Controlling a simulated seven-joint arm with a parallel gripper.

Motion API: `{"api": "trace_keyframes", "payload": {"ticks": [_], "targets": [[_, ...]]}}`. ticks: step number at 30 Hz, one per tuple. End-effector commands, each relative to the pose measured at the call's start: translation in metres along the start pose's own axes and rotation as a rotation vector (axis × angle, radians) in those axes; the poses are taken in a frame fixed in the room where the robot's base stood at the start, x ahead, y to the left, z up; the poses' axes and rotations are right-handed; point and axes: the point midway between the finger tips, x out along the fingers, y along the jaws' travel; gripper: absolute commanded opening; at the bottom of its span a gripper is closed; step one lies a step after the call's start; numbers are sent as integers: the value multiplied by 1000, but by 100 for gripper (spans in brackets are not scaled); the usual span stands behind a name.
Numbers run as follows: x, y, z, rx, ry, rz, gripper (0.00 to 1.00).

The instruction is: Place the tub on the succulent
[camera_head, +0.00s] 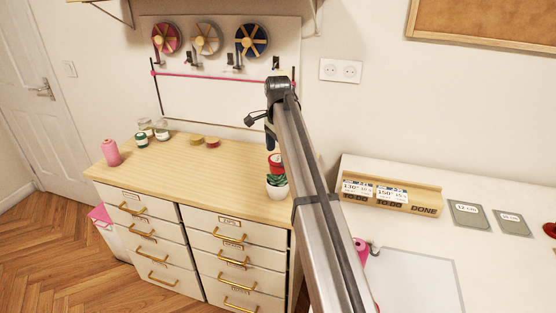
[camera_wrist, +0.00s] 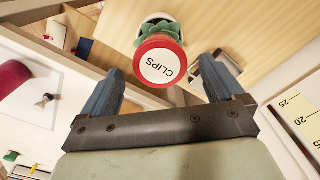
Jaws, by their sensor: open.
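The succulent's green leaves (camera_wrist: 158,29) and white pot show behind the tub in the wrist view. My gripper (camera_wrist: 162,70) is open, with one blue-grey finger on each side of the tub's near edge and gaps to it. In the head view my arm hides most of the gripper.
The pot stands near the right front edge of the wooden dresser top (camera_head: 215,175). A pink thread spool (camera_head: 111,152), small jars (camera_head: 160,128) and yellow and red round items (camera_head: 204,141) stand farther left. A white table (camera_head: 400,240) with a card holder (camera_head: 390,193) lies right.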

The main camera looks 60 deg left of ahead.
Motion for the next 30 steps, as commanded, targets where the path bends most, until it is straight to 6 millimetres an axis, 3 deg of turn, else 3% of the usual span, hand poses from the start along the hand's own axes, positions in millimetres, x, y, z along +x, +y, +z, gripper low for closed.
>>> {"api": "trace_keyframes", "payload": {"ticks": [6, 12, 18, 30], "targets": [[-42, -1, 0, 0, 0, -1, 95], [-68, -1, 0, 0, 0, 0, 95], [-78, 0, 0, 0, 0, 0, 95], [-80, 0, 0, 0, 0, 0, 95]]}}
